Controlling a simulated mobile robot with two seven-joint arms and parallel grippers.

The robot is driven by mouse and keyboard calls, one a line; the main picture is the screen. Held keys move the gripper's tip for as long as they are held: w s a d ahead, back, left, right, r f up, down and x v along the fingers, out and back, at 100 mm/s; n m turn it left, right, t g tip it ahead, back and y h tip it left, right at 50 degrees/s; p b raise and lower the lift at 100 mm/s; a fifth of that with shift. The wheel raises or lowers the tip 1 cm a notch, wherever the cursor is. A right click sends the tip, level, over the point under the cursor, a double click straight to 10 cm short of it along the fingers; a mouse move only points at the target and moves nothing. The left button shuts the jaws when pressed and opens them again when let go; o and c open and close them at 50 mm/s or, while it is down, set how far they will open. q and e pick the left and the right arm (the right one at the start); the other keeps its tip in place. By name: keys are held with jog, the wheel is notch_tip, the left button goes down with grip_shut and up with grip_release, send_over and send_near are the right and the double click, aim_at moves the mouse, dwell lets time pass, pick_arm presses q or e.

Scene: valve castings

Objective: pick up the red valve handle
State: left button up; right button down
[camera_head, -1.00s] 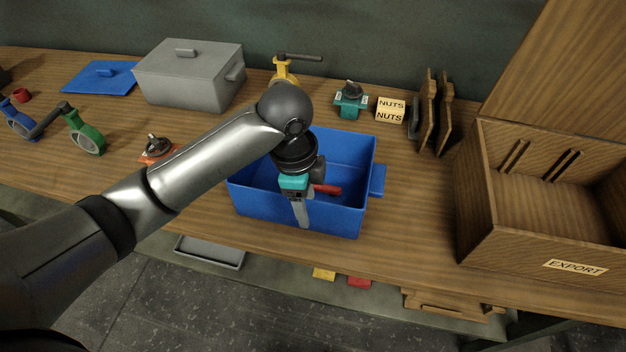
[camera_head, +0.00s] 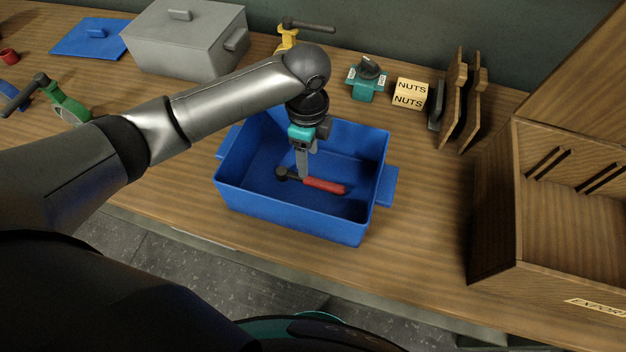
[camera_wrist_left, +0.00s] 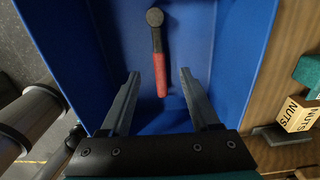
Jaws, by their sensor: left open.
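The red valve handle (camera_head: 324,185) lies on the floor of the blue bin (camera_head: 300,222). It has a red grip and a dark round end, which is at the left in the head view. My left gripper (camera_head: 303,172) points down into the bin, close to the dark end. In the left wrist view the handle (camera_wrist_left: 160,72) lies ahead of the fingertips, with its red end nearest them. The left gripper (camera_wrist_left: 160,75) is open there, with nothing between its fingers. My right gripper is not in view.
The bin walls stand around the gripper. A grey lidded box (camera_head: 185,45), a yellow valve (camera_head: 287,38), a teal valve (camera_head: 367,82) and a nuts box (camera_head: 410,93) stand behind. The wooden export crate (camera_head: 497,215) is at right. Bare table lies between bin and crate.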

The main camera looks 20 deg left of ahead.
aim_at(309, 178)
pick_arm(q)
jog(key=shift+f, duration=1.15)
notch_tip(309, 178, down, 5)
jog(key=shift+s+d+r+b, duration=0.1)
jog(key=shift+b, duration=0.35)
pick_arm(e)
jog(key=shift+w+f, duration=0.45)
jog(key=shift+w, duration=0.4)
pick_arm(q)
jog(key=shift+c, duration=0.3)
grip_shut()
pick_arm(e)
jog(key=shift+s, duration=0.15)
